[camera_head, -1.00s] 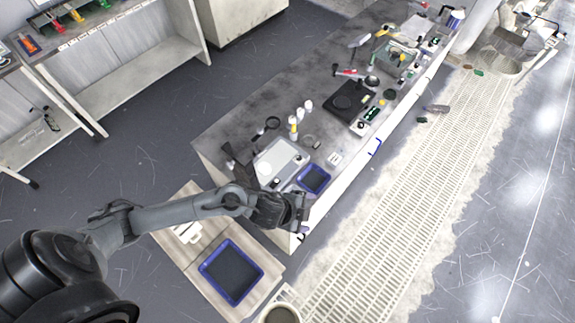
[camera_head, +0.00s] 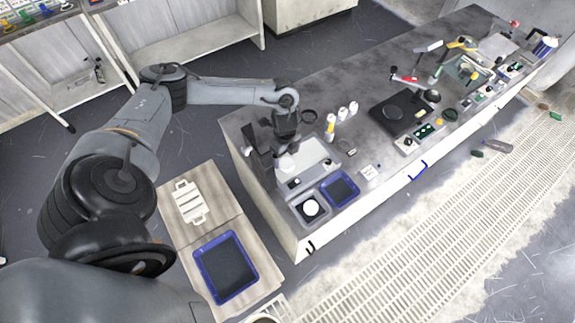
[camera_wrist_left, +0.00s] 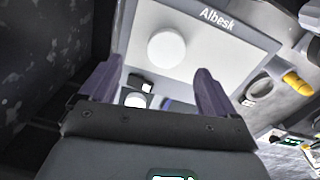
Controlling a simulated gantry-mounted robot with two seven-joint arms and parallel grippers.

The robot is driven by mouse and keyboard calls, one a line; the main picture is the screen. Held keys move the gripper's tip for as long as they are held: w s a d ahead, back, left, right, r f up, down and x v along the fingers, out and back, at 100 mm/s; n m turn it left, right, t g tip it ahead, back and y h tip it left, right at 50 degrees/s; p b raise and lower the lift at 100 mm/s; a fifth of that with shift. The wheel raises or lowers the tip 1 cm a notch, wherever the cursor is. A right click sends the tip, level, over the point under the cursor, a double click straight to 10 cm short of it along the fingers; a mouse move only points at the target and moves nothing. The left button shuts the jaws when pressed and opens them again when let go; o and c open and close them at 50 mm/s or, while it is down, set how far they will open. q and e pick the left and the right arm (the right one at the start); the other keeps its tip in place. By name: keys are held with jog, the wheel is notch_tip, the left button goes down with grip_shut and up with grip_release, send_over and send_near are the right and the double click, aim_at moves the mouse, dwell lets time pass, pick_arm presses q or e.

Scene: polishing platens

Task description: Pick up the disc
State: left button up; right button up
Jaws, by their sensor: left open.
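A white round disc (camera_head: 311,207) lies on a dark square in a small grey tray at the bench's near end. In the left wrist view, a white round piece (camera_wrist_left: 166,48) lies on a pale flat plate marked "Albesk" (camera_wrist_left: 222,50). A smaller pale round shape (camera_wrist_left: 135,100) shows on a dark square between the fingers, partly hidden by the gripper body. My left gripper (camera_head: 286,148) hangs over the pale plate (camera_head: 316,152), covering part of it in the head view. It is open and empty; its two fingers (camera_wrist_left: 158,68) stand apart.
A blue-rimmed tray (camera_head: 340,188) is right of the disc. A black device (camera_head: 400,113) and several bottles and tools stand further along the bench. A dark upright object (camera_head: 262,165) stands close left of the gripper. A larger blue-rimmed tray (camera_head: 202,265) lies on a lower surface.

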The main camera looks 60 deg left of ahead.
aim_at(288, 164)
pick_arm(q)
jog(key=shift+w+f+b, duration=0.15)
jog(key=shift+w+f, duration=0.1)
jog(key=shift+f, duration=1.15)
jog(key=shift+w+f+b, duration=0.15)
jog(key=shift+w+f, duration=0.05)
jog(key=shift+f, duration=1.55)
jog(key=c, duration=1.2)
jog(key=shift+r, duration=0.1)
